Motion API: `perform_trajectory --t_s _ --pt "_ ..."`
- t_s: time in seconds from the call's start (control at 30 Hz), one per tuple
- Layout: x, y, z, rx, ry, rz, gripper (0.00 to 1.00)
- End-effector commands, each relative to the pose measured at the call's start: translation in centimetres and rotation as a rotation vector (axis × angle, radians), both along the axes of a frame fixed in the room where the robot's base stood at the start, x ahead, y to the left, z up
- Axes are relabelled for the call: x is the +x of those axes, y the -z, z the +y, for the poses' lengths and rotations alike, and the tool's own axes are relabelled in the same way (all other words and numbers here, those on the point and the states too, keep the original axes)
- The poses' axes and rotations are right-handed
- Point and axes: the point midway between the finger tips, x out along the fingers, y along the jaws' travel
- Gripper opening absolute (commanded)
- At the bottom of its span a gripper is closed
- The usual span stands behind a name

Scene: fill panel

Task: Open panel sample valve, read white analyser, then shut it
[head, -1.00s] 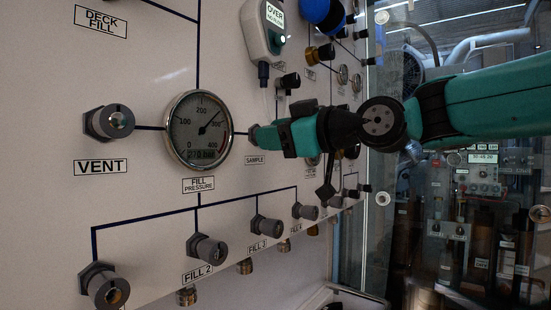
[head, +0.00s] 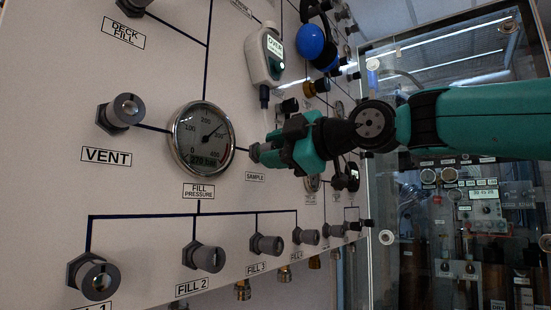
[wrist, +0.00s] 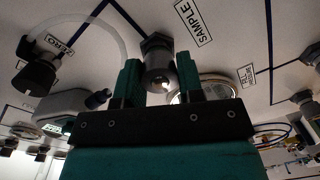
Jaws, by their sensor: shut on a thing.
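The sample valve's grey knob (head: 254,152) sticks out of the panel above the SAMPLE label (head: 255,177). My gripper (head: 268,152) is shut on it. In the wrist view the knob (wrist: 157,60) stands between the two green fingers of my gripper (wrist: 159,80). My fingers hide part of the knob in the head view. The white analyser (head: 258,62) hangs on the panel above my gripper. Its pale screen (head: 275,47) reads OVER, with smaller text too small to read, and a green light shows below. A clear tube runs down from it.
The fill pressure gauge (head: 202,139) is close left of my gripper. The VENT knob (head: 122,112) is farther left, and a row of fill knobs (head: 205,254) runs below. A blue knob (head: 310,40) is upper right. A glass-fronted cabinet (head: 455,170) stands at right.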

Motion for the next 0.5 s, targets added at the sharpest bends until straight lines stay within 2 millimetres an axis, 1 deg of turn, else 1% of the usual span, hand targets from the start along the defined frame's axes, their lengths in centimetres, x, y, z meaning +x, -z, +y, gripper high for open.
perform_trajectory --t_s 0.5 --pt "0.09 -0.01 -0.08 -0.023 0.003 -0.029 0.11"
